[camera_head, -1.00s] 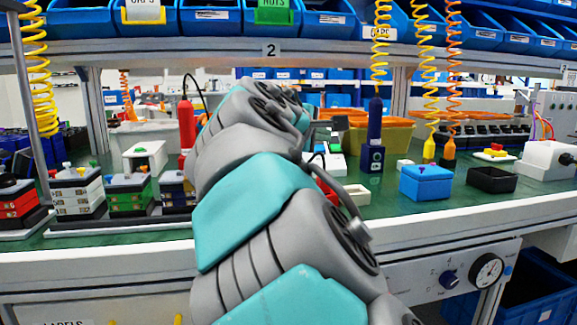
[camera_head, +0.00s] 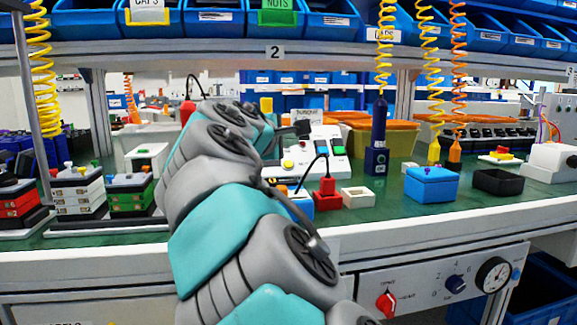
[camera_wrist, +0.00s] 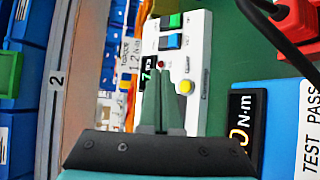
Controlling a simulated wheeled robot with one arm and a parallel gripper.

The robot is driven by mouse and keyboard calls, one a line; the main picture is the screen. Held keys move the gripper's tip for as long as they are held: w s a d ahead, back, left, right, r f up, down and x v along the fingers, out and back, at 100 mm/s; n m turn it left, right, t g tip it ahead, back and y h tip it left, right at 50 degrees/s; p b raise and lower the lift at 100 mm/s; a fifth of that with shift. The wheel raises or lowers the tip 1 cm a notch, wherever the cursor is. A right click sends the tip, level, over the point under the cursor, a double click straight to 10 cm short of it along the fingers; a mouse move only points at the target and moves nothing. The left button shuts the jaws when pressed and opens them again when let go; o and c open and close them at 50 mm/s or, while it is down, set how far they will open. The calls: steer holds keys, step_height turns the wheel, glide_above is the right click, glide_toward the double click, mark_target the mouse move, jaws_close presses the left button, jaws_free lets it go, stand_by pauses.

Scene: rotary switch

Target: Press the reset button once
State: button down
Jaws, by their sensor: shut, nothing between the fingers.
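A white tester box (camera_head: 318,163) stands on the green bench behind my arm in the head view, with a display at its top. In the wrist view its white panel (camera_wrist: 196,60) carries a green button (camera_wrist: 175,21), a blue button (camera_wrist: 170,41), a small red button or light (camera_wrist: 162,64) and a round yellow button (camera_wrist: 187,87). I cannot read which is the reset button. My gripper (camera_wrist: 155,72) is shut and empty, its fingers overlapping the panel's display and lying left of the yellow button. I cannot tell whether they touch. The head view does not show the fingertips clearly.
A red block with a black cable (camera_head: 327,192) and a small white tray (camera_head: 358,197) stand in front of the tester.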

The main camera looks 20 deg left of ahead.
mark_target(288, 164)
steer(key=w+f, duration=0.1)
steer(key=w+a+f, duration=0.1)
steer(key=f, duration=0.1)
steer(key=shift+w+a+f+b, duration=0.2)
steer(key=shift+w+a+b, duration=0.1)
steer(key=shift+w+a, duration=0.1)
steer(key=shift+w+a+f+p, duration=0.3)
steer(key=shift+w+a+f, duration=0.1)
steer(key=shift+w+f, duration=0.3)
steer(key=shift+w+a+f+p, duration=0.1)
steer(key=shift+w+f+p, duration=0.1)
steer(key=shift+p, duration=0.1)
stand_by(1.2)
